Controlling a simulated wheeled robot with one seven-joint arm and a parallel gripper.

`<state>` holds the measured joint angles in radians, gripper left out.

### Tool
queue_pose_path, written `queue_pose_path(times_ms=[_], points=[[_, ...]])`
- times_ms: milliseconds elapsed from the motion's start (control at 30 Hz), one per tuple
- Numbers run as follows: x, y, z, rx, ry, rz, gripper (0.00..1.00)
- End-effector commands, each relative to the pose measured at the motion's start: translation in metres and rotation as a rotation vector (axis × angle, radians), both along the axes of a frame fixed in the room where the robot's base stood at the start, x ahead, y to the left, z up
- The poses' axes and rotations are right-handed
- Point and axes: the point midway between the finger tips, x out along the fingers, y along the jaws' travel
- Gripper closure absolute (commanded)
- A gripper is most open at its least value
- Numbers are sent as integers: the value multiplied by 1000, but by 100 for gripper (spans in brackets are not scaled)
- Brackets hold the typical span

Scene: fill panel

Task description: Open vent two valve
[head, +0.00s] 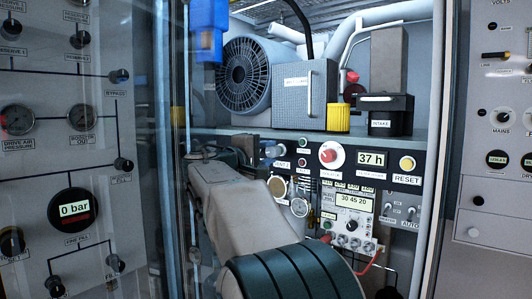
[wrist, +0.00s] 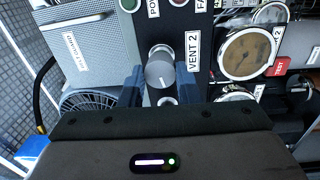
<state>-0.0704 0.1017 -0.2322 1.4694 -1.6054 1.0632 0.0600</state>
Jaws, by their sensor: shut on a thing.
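The vent two valve is a grey round knob (wrist: 160,66) on a black strip, with the label VENT 2 (wrist: 193,51) beside it in the wrist view. In the head view the knob (head: 275,151) shows small, just above its label. My gripper (wrist: 160,78) has its blue fingers on either side of the knob and is shut on it. In the head view my gripper (head: 258,150) reaches the left end of the black strip, and my arm hides part of the panel below. A thin light line marks the knob's face.
A grey box (head: 305,95), a yellow knob (head: 338,117) and a black intake box (head: 386,113) stand on the shelf above. A red button (head: 328,156) and a 37 h display (head: 370,159) lie to the right. Gauges (wrist: 244,52) sit close beside the valve. Side panels flank the opening.

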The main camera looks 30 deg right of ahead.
Motion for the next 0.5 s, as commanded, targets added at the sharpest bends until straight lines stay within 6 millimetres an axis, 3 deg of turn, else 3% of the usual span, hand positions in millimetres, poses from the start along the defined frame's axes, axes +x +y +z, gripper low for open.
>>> queue_pose_path(times_ms=[500], points=[[-1,-1,1,-158,467,-3,93]])
